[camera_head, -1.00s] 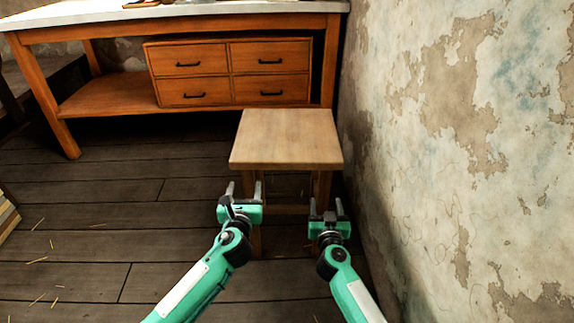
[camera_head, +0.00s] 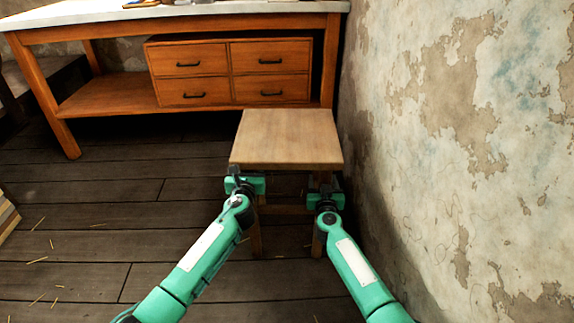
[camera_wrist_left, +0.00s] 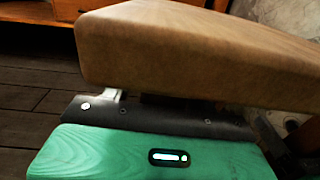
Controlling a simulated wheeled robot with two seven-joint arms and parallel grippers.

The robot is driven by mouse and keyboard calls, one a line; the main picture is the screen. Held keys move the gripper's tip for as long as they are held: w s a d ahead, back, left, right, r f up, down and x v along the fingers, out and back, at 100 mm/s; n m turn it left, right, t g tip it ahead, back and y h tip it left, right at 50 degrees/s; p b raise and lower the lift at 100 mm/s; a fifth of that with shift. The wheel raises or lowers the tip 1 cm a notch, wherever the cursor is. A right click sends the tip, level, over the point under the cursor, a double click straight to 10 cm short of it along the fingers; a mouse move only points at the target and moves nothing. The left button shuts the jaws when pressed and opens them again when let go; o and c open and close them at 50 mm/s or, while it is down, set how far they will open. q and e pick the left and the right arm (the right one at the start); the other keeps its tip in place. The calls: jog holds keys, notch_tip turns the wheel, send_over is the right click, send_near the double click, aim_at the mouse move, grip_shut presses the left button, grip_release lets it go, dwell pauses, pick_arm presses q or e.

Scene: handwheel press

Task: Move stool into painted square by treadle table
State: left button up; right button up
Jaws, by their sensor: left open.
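The wooden stool (camera_head: 286,138) stands upright on the floor close to the right wall, in front of the workbench. My left gripper (camera_head: 246,184) is at the stool's near left corner, just under the front edge of the seat. My right gripper (camera_head: 325,194) is at the near right corner, also under the seat edge. The seat hides the fingertips of both in the head view. In the left wrist view the seat's thick edge (camera_wrist_left: 180,60) is right above my left gripper (camera_wrist_left: 115,96), which is open. No painted square shows.
A workbench (camera_head: 70,20) with a light top and a drawer unit (camera_head: 229,73) stands behind the stool. A peeling wall (camera_head: 460,150) closes off the right side. Plank floor (camera_head: 110,195) to the left is clear apart from straw bits; stacked boards (camera_head: 7,215) lie at the left edge.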

pick_arm(q)
grip_shut()
pick_arm(e)
grip_shut()
dwell(1.0)
pick_arm(q)
jog(key=shift+r, duration=0.2)
pick_arm(e)
jog(key=shift+r, duration=0.2)
